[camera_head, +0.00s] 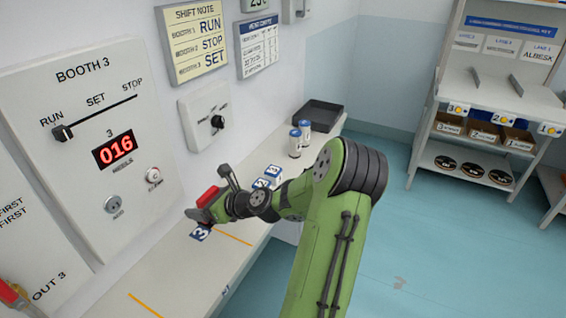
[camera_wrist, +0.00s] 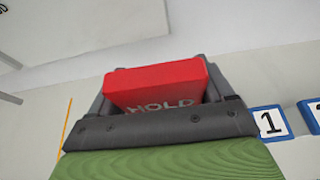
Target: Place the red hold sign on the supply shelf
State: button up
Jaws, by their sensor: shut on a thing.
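The red hold sign (camera_wrist: 156,88) is between the fingers of my gripper (camera_wrist: 160,100) in the wrist view, with the word HOLD partly showing. In the head view the red sign (camera_head: 207,197) shows at the end of my gripper (camera_head: 212,204), over the counter below the Booth 3 panel. My gripper is shut on the sign. The supply shelf is probably the white shelf unit (camera_head: 478,85) at the right, far from my gripper. It carries small boxes, lane labels and dark reels.
The white counter (camera_head: 205,265) runs along the wall and holds numbered blocks (camera_head: 268,178), two canisters (camera_head: 300,135) and a dark tray (camera_head: 318,114). The blue floor (camera_head: 420,235) between counter and shelf is clear.

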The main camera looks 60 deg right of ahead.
aim_at(278, 165)
jog(key=l, duration=1.95)
jog(key=i, duration=0.05)
